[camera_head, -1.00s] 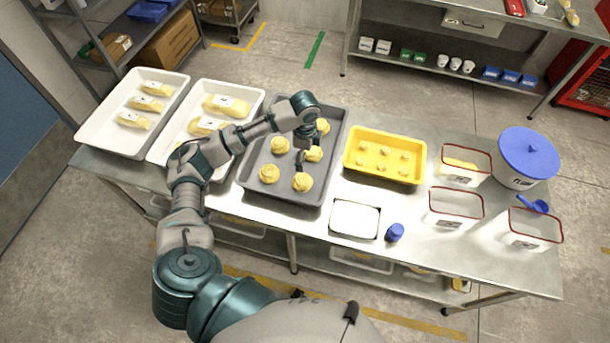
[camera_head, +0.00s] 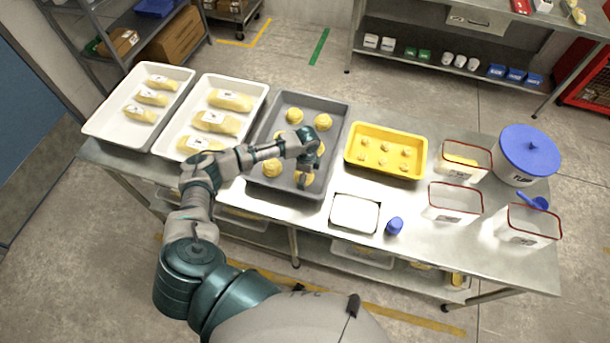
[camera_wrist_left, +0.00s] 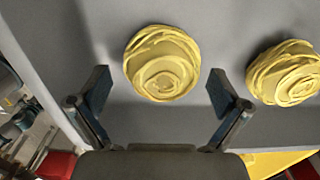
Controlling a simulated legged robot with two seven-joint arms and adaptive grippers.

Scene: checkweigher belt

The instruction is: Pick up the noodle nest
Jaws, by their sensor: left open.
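Several yellow coiled noodle nests, including a rear one (camera_head: 294,116) and a front-left one (camera_head: 271,168), lie in a dark grey tray (camera_head: 338,112). My left gripper (camera_head: 304,180) is low over the front right part of this tray, partly covering a nest there. In the left wrist view, one nest (camera_wrist_left: 162,64) lies just ahead of and between the open fingers (camera_wrist_left: 160,88), with a gap on both sides. A second nest (camera_wrist_left: 285,72) lies beyond the right finger. My right gripper is out of view.
White trays (camera_head: 187,77) with packed noodles stand left of the grey tray. A yellow tray (camera_head: 421,140) stands to its right, with a small white-topped container (camera_head: 355,215) and blue cap (camera_head: 394,226) in front. Red-rimmed bins (camera_head: 455,205) and a blue-lidded tub (camera_head: 530,150) are farther right.

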